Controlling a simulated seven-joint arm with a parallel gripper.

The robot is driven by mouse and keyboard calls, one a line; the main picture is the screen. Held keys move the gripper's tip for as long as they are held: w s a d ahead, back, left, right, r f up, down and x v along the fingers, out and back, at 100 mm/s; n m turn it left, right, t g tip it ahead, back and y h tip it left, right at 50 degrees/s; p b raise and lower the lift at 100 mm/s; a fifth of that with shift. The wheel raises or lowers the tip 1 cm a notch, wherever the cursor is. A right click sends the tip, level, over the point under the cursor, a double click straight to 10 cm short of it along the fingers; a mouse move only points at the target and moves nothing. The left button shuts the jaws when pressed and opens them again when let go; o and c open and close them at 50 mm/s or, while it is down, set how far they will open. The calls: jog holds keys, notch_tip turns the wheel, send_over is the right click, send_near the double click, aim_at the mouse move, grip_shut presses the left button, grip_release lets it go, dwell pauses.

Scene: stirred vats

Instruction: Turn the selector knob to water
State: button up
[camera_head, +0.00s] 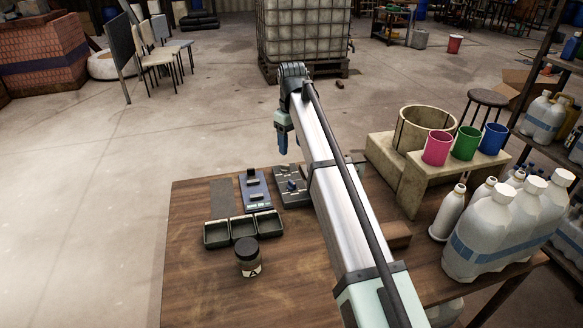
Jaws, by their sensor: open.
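A grey panel (281,174) lies at the back of the wooden table and carries a small blue knob (291,185), which looks like the selector knob. Its labels and pointer direction are too small to read. My arm crosses the picture just right of the panel and may hide part of it. My gripper (283,146) hangs at the far end of the arm, above and beyond the panel in the picture. It is open, and I see nothing in it. It looks apart from the knob.
A blue panel (250,205) with dark blocks lies left of the grey one. Three dark trays (216,235) and a dark jar (248,258) stand in front. At right, a wooden stand (412,187) bears pink, green and blue cups, near white bottles (482,235). The table's front left is clear.

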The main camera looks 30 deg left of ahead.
aim_at(292, 182)
notch_tip(292, 182, down, 14)
jog(key=n, duration=1.6)
jog(key=shift+d+r+n, duration=0.1)
jog(key=shift+d+n, duration=0.05)
jog(key=shift+n, duration=0.25)
jog(key=shift+c, duration=0.3)
jog(key=c, duration=1)
jog(key=shift+m, duration=0.7)
